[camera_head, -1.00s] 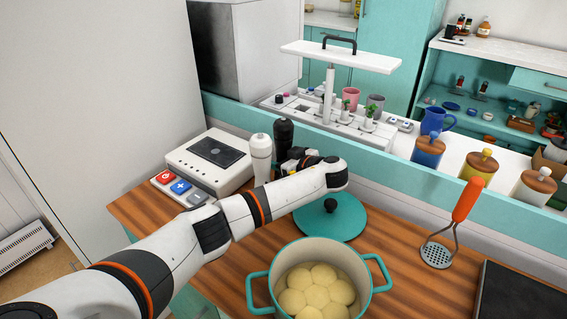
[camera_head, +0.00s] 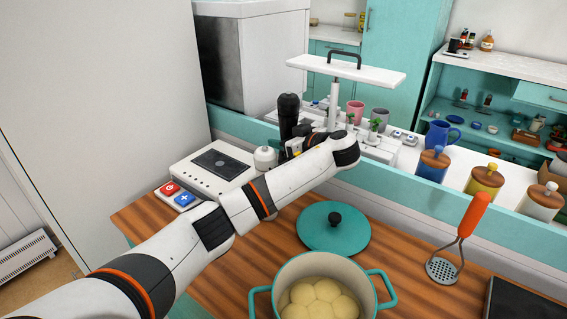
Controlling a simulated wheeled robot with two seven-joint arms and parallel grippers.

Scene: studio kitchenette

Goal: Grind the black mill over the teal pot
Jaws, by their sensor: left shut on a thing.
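The black mill (camera_head: 289,112) is upright behind my left wrist, and its lower part is hidden by the gripper and arm. My left gripper (camera_head: 294,143) is shut on the black mill and holds it raised beside the white mill. The teal pot (camera_head: 272,290) stands at the front of the wooden counter, in front of and below my left arm. It is uncovered and holds several pale round potatoes. The mill is behind the pot, not above it. My right gripper is not in view.
The white mill (camera_head: 265,158) stands just left of the black one, partly hidden by my arm. A teal lid (camera_head: 326,238) lies behind the pot. A masher with an orange handle (camera_head: 471,216) stands at right. A white appliance (camera_head: 210,173) sits at the left.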

